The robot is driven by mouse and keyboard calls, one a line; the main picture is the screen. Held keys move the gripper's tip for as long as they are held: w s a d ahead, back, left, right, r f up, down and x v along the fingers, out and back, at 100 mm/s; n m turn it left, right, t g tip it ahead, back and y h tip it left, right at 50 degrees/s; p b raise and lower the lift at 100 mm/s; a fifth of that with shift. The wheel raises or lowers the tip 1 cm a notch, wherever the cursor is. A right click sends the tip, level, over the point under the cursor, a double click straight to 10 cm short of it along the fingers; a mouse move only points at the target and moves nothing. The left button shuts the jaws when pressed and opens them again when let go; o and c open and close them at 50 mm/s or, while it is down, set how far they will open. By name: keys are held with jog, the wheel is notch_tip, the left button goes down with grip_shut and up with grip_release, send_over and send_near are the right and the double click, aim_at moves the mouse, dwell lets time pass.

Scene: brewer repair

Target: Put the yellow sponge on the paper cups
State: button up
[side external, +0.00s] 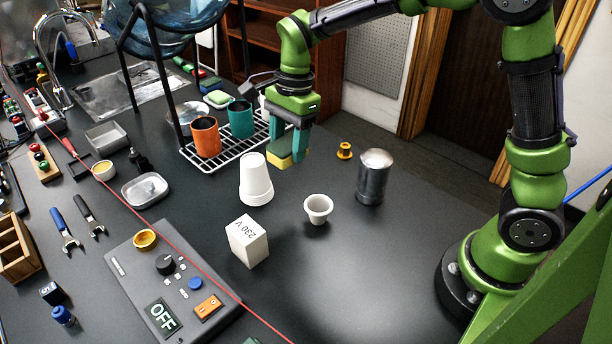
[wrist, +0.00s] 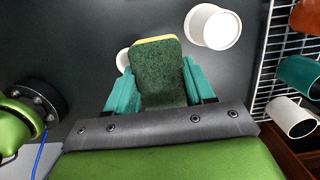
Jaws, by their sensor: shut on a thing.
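The yellow sponge (side external: 284,163) has a dark green scouring side. My gripper (side external: 290,148) is shut on it and holds it in the air above the black table. In the wrist view the sponge (wrist: 158,75) sits between the teal fingers, green side facing the camera, with a thin yellow edge at its far end. The paper cups (side external: 255,180) are a white stack standing upside down on the table. In the side view they are left of and below the sponge. In the wrist view the cups (wrist: 213,27) lie beyond the sponge to the right, apart from it.
A wire rack (side external: 190,158) with orange (side external: 206,137) and teal mugs (side external: 240,118) is behind the cups. A white cup-shaped holder (side external: 318,208), a metal canister (side external: 374,177) and a white "230 V" box (side external: 247,240) stand nearby. The table at front right is clear.

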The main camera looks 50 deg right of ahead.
send_over(251, 161)
jog(key=shift+d+f, duration=0.35)
jog(key=shift+f, duration=1.85)
jog(key=shift+f, duration=0.1)
jog(key=o, duration=1)
